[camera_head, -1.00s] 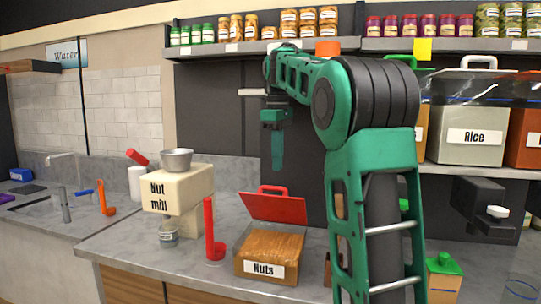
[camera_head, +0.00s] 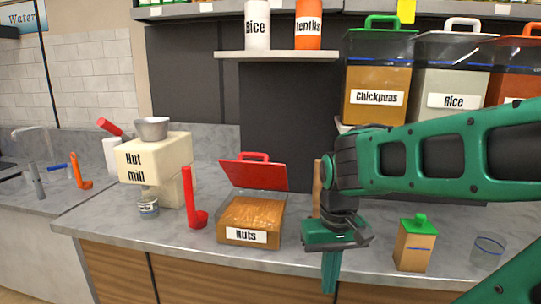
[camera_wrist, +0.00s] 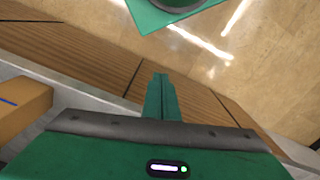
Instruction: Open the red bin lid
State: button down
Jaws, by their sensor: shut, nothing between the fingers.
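The red bin lid (camera_head: 254,175) is tilted up at the back of the nuts bin, with a red handle on its top edge. The bin (camera_head: 235,237), labelled "Nuts", stands on the counter with its brown contents showing. My gripper (camera_head: 330,281) points down in front of the counter's edge, to the right of the bin and apart from it. Its green fingers are together with nothing between them. In the wrist view my gripper (camera_wrist: 162,80) shows above the wooden cabinet fronts and floor. The lid is not in the wrist view.
A green-topped carton (camera_head: 414,246) and a glass (camera_head: 488,251) are on the right. Chickpeas (camera_head: 377,97) and rice (camera_head: 453,100) bins sit on a shelf behind my arm.

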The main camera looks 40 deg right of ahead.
aim_at(265, 175)
jog(key=z, duration=0.55)
jog(key=k, duration=0.65)
jog(key=z, duration=0.4)
